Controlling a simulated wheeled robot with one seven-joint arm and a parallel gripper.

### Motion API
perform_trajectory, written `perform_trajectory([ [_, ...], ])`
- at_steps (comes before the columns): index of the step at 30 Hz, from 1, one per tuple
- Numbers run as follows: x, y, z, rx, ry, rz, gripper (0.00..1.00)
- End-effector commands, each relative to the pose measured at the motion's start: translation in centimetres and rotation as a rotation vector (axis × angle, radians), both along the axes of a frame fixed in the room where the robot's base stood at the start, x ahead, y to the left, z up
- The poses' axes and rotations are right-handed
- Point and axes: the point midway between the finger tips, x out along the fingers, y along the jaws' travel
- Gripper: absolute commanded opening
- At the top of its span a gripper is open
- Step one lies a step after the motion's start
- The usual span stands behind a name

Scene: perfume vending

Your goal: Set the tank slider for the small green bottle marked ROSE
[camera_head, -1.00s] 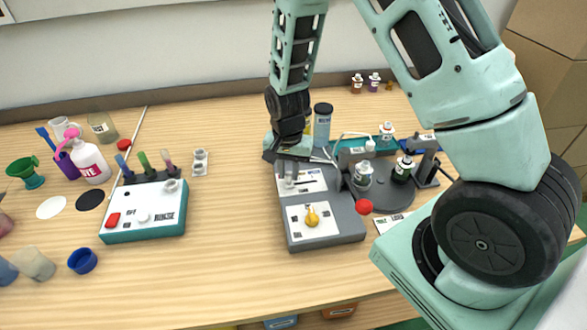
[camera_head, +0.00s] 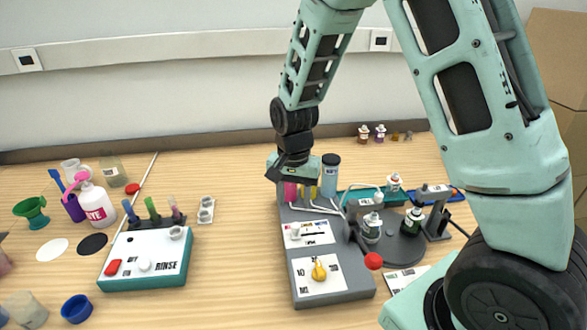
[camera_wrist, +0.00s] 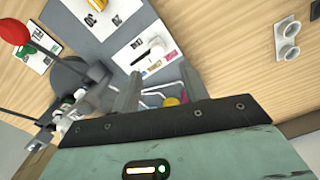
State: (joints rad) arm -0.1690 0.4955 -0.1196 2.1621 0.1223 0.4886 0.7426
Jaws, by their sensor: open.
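The grey dispenser (camera_head: 335,285) has a white slider panel with a dark slot (camera_head: 314,234); its pale slider knob (camera_head: 295,233) sits at the slot's left end. In the wrist view the knob (camera_wrist: 158,47) is just beyond the slot. My gripper (camera_wrist: 163,88) is open and empty, above the tank end, apart from the knob. A small dark green bottle (camera_head: 413,221) with a white cap stands on the turntable; its label is unreadable.
An orange dial (camera_head: 319,270) is on the dispenser's front panel. A red ball-topped lever (camera_head: 373,260) and another bottle (camera_head: 371,229) are to the right.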

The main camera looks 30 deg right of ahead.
Motion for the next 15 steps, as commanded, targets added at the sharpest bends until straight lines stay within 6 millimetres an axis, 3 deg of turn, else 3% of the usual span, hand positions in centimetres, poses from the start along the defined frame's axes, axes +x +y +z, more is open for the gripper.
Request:
perform_trajectory([
  [6, 0.1, 0.1, 5.0, 0.001, -0.007, 0.000, 0.44],
  [15, 0.0, 0.1, 8.8, 0.001, -0.002, -0.001, 0.44],
])
